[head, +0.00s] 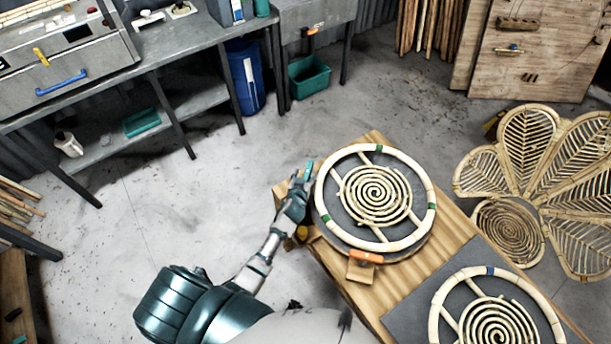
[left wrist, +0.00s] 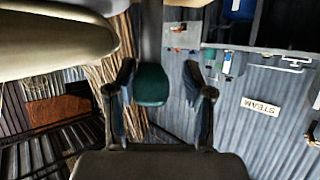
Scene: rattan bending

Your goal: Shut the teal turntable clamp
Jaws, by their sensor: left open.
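The teal clamp (head: 309,168) shows as a small teal piece at the left rim of the turntable, partly hidden by my left gripper (head: 298,186). It seems to stick up, but its exact pose is too small to tell. In the left wrist view a rounded teal piece (left wrist: 152,85), which looks like the clamp's handle, appears between the two fingers of my open left gripper (left wrist: 163,92). I cannot tell whether they touch. The turntable carries a pale rattan ring (head: 416,170) with a spiral inside. My right gripper is not in view.
An orange clamp (head: 366,257) lies at the ring's near edge by a wooden block. A second rattan ring (head: 437,311) lies on a dark mat on the wooden bench (head: 452,238). A grey workbench (head: 200,35) stands at the back left. The floor between is clear.

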